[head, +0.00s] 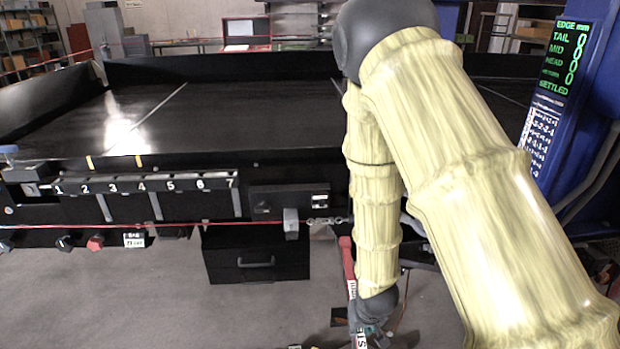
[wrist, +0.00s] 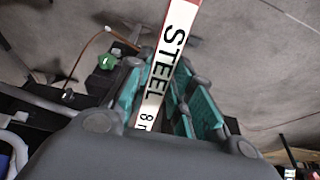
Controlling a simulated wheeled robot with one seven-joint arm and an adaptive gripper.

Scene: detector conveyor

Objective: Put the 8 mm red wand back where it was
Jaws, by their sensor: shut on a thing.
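The red wand (head: 347,258) stands upright, slightly tilted, left of my forearm in the head view, its red end on top. In the wrist view its white label (wrist: 170,50) reads "STEEL 8 m", the rest cut off. My gripper (head: 370,335) is low at the bottom edge of the head view, partly cut off. In the wrist view my gripper (wrist: 175,100) has its teal-padded fingers on either side of the wand and is shut on it. The wand's lower end is hidden by the gripper. I cannot tell which place it came from.
A black conveyor (head: 230,115) fills the back, with a numbered rail (head: 145,185) on its front and a red cord (head: 160,225) below. A black drawer box (head: 257,262) hangs beneath. A green knob (wrist: 107,62) is near the gripper. Grey floor lies clear at left.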

